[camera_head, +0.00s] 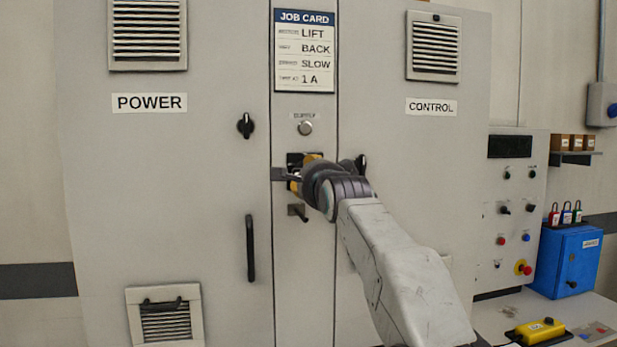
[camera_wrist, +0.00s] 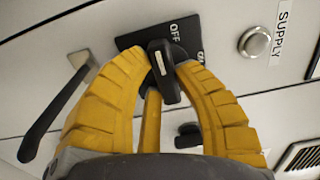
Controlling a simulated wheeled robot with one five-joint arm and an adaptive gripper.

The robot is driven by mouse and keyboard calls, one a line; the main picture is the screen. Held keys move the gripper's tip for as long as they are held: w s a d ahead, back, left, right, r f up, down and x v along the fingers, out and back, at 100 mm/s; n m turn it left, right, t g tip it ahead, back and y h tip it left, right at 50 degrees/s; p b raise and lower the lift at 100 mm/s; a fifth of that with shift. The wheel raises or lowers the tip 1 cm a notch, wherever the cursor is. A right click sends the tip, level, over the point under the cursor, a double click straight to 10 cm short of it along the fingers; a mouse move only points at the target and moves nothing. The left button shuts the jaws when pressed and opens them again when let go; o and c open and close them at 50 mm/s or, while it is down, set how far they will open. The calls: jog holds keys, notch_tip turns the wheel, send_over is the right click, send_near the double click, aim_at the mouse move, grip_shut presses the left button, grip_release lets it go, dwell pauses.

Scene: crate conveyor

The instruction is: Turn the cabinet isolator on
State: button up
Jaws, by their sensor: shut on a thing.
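The isolator's black plate (camera_wrist: 132,39) is on the narrow middle panel of the cabinet, with OFF and a partly covered ON label. Its black handle (camera_wrist: 161,58) carries a white mark, and the marked end lies towards the OFF side; the exact angle is hard to tell. My gripper (camera_wrist: 167,75) has its yellow fingers shut on the handle, one on each side. In the head view my gripper (camera_head: 299,177) is at the middle panel and hides much of the isolator; part of its plate (camera_head: 291,158) shows.
The round SUPPLY button (camera_head: 305,128) is just above. A small black lever (camera_head: 299,211) is just below, also close in the wrist view (camera_wrist: 60,108). Black knobs flank the isolator, left (camera_head: 246,125) and right (camera_head: 361,163). A long door handle (camera_head: 250,248) is lower left.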

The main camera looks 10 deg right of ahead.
grip_shut()
jog(key=shift+a+r+m+p, duration=0.1)
jog(key=shift+m+p, duration=0.5)
jog(key=shift+m, duration=2.05)
jog(key=shift+a+r+m+p, duration=0.1)
jog(key=shift+m+p, duration=0.5)
jog(key=shift+m, duration=2.1)
jog(key=shift+a+r+m+p, duration=0.1)
jog(key=shift+m+p, duration=0.5)
jog(key=shift+m, duration=2.05)
